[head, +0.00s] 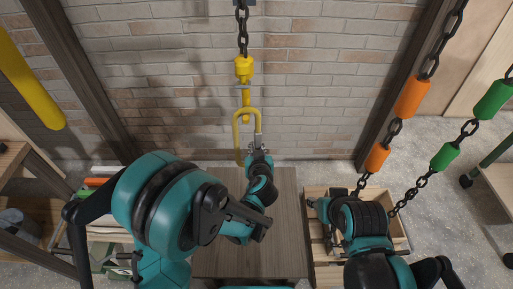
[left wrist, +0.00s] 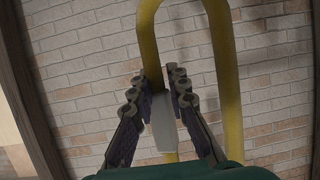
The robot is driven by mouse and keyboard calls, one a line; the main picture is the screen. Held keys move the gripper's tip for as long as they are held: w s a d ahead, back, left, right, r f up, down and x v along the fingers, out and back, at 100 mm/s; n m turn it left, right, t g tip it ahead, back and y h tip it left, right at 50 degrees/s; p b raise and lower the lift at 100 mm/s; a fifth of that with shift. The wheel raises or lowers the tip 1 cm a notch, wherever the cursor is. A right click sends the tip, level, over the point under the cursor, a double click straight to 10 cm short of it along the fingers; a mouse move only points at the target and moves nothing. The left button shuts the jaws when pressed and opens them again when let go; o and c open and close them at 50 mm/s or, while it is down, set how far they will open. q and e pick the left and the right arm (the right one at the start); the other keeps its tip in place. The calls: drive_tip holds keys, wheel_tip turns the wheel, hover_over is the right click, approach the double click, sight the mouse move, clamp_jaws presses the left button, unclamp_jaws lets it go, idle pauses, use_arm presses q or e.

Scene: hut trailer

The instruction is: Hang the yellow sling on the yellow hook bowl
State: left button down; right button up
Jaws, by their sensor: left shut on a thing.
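The yellow hook bowl (head: 244,68) hangs on a dark chain at the upper middle in the head view. Its yellow shank runs down to the top of the yellow sling (head: 237,139). The sling is an upright narrow loop, its rounded top overlapping the hook's lower end; I cannot tell whether it hangs on it or is in front. My left gripper (head: 259,151) is shut on the sling's lower part. In the left wrist view, the fingers (left wrist: 163,92) close around a leg of the sling (left wrist: 229,95) near a pale sleeve. My right gripper (head: 333,236) is mostly hidden by its own arm.
A wooden table (head: 284,261) lies below the sling. A wooden crate (head: 320,191) stands right of it. Chains with orange (head: 411,98) and green (head: 494,99) sleeves hang at the right. A brick wall (head: 310,80) is behind, and a thick yellow bar (head: 32,85) is at upper left.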

idle(0.3)
use_arm(q)
drive_tip(key=c, duration=1.4)
unclamp_jaws()
drive_tip(key=a+v, duration=0.1)
drive_tip(key=v, duration=1.1)
drive_tip(key=s+a+g+y, duration=0.1)
drive_tip(key=s+a+g, duration=0.2)
drive_tip(key=a, duration=0.8)
drive_tip(key=s+a+r+g+h, duration=0.1)
drive_tip(key=s+a+g+h, duration=0.1)
drive_tip(key=s+a, duration=0.4)
drive_tip(key=shift+s+a+r+m+g, duration=0.35)
drive_tip(key=shift+s+g, duration=0.35)
drive_tip(key=shift+s, duration=1.35)
drive_tip(key=shift+f, duration=0.1)
